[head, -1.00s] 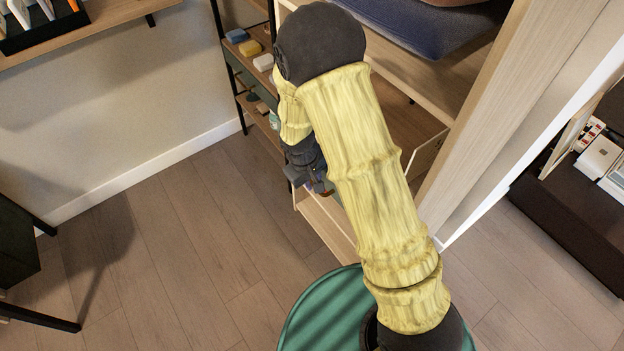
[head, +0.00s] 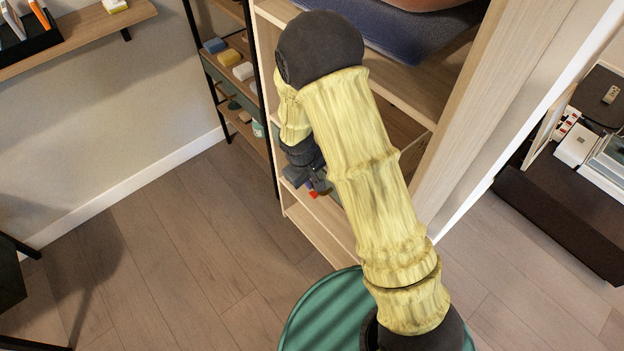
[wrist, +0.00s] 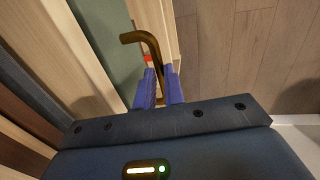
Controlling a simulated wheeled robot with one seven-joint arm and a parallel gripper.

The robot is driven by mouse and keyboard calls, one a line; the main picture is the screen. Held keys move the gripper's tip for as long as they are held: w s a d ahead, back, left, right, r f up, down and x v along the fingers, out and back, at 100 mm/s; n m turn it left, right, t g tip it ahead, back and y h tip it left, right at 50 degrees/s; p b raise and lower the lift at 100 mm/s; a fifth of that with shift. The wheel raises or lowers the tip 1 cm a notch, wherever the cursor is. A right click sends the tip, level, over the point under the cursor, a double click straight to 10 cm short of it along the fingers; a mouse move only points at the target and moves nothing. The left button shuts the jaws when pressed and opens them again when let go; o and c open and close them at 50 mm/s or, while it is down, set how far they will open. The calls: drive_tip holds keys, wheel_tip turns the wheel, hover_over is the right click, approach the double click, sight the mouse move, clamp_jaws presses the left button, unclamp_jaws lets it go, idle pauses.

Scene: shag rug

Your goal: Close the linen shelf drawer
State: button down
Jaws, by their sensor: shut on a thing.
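The linen shelf (head: 270,120) is a pale wooden unit behind my arm. Its drawer, partly seen at the wooden edge (head: 412,150) right of my arm, is mostly hidden by the arm, so I cannot tell exactly how far out it is. In the wrist view a bent brass handle (wrist: 140,37) runs beside a grey-green panel (wrist: 118,45). My gripper (wrist: 160,88) is shut on this handle, with its blue fingers on either side. In the head view my gripper (head: 318,188) is low at the shelf's front, partly behind my forearm.
A dark-framed rack (head: 235,75) with soap-like blocks stands left of the shelf. A blue cushion-like item (head: 400,35) lies on the shelf's upper board. A low dark cabinet (head: 560,215) stands at the right. Wooden floor (head: 170,250) is clear at the left.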

drive_tip(key=shift+w+d, duration=0.2)
drive_tip(key=c, duration=1.5)
unclamp_jaws()
drive_tip(key=shift+a+r, duration=0.1)
drive_tip(key=shift+r, duration=0.2)
drive_tip(key=r+p, duration=0.1)
drive_tip(key=r, duration=0.4)
drive_tip(key=s+a+r+p, duration=0.1)
drive_tip(key=r, duration=0.5)
drive_tip(key=s+a+r+p, duration=0.1)
drive_tip(key=r, duration=0.4)
drive_tip(key=shift+s+a+r, duration=0.1)
drive_tip(key=shift+a+r, duration=0.15)
